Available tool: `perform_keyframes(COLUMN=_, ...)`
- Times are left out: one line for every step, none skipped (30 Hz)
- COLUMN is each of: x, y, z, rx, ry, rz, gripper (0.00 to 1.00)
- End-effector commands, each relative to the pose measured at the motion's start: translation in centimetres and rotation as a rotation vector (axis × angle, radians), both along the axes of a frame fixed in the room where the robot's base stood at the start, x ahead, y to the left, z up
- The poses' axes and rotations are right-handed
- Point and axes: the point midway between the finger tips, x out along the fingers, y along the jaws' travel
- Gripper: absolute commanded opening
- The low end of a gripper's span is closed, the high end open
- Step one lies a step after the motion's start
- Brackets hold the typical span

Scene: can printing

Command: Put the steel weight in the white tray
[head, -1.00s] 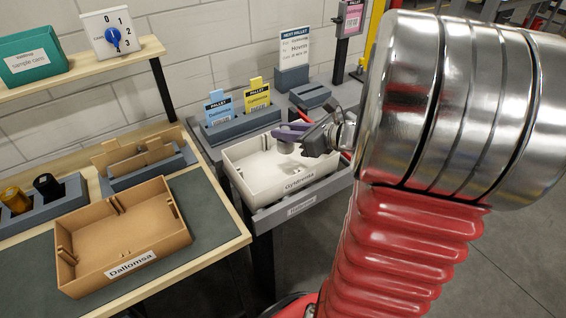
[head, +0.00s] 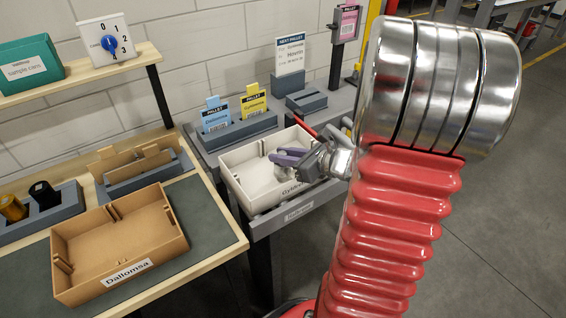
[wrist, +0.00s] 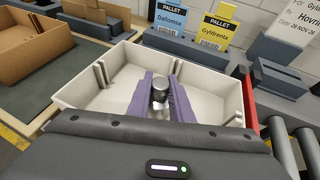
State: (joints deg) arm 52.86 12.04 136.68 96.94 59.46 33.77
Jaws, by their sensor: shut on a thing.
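My gripper (head: 288,157) has purple fingers that reach down into the white tray (head: 238,190). In the wrist view the fingers are closed on the steel weight (wrist: 160,91), a small shiny grey cylinder between the fingertips. The white tray (wrist: 118,78) spreads around and below the fingers there, with its floor bare on both sides. The weight is over the inside of the tray; I cannot tell whether it touches the floor. In the head view the weight is mostly hidden by the fingers.
A brown tray (head: 65,272) labelled Dallomsa stands on the workbench at left. Behind the white tray a grey rack (head: 238,131) holds a blue card (head: 215,114) and a yellow card (head: 253,104). The floor at right is clear.

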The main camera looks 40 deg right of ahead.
Motion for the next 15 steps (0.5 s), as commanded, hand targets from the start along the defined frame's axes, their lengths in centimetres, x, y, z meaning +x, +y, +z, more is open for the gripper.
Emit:
perform_keyframes(x=0.0, y=0.0, z=-0.7, rx=0.004, ry=0.001, rz=-0.001, gripper=0.0)
perform_keyframes(x=0.0, y=0.0, z=-1.0, rx=0.004, ry=0.001, rz=-0.001, gripper=0.0)
perform_keyframes(x=0.0, y=0.0, z=-1.4, rx=0.003, ry=0.0, rz=-0.001, gripper=0.0)
perform_keyframes(x=0.0, y=0.0, z=-1.7, rx=0.004, ry=0.0, rz=-0.001, gripper=0.0)
perform_keyframes(x=0.0, y=0.0, z=-2.0, rx=0.003, ry=0.0, rz=0.0, gripper=0.0)
perform_keyframes(x=0.0, y=0.0, z=-2.3, rx=0.002, ry=0.0, rz=0.0, gripper=0.0)
perform_keyframes(x=0.0, y=0.0, z=-2.5, rx=0.003, ry=0.0, rz=-0.001, gripper=0.0)
perform_keyframes(x=0.0, y=0.0, z=-2.7, rx=0.002, ry=0.0, rz=-0.001, gripper=0.0)
perform_keyframes(x=0.0, y=0.0, z=-2.8, rx=0.001, ry=-0.001, rz=-0.001, gripper=0.0)
perform_keyframes(x=0.0, y=0.0, z=-2.9, rx=0.001, ry=-0.002, rz=-0.001, gripper=0.0)
perform_keyframes(x=0.0, y=-0.1, z=-2.9, rx=0.0, ry=-0.002, rz=-0.001, gripper=0.0)
perform_keyframes(x=0.0, y=-0.1, z=-2.9, rx=0.0, ry=-0.002, rz=-0.002, gripper=0.0)
perform_keyframes(x=0.0, y=-0.1, z=-2.9, rx=0.0, ry=-0.002, rz=-0.002, gripper=0.0)
perform_keyframes(x=0.0, y=-0.1, z=-2.9, rx=0.0, ry=-0.002, rz=-0.002, gripper=0.0)
perform_keyframes(x=0.0, y=-0.1, z=-2.9, rx=0.0, ry=-0.002, rz=-0.002, gripper=0.0)
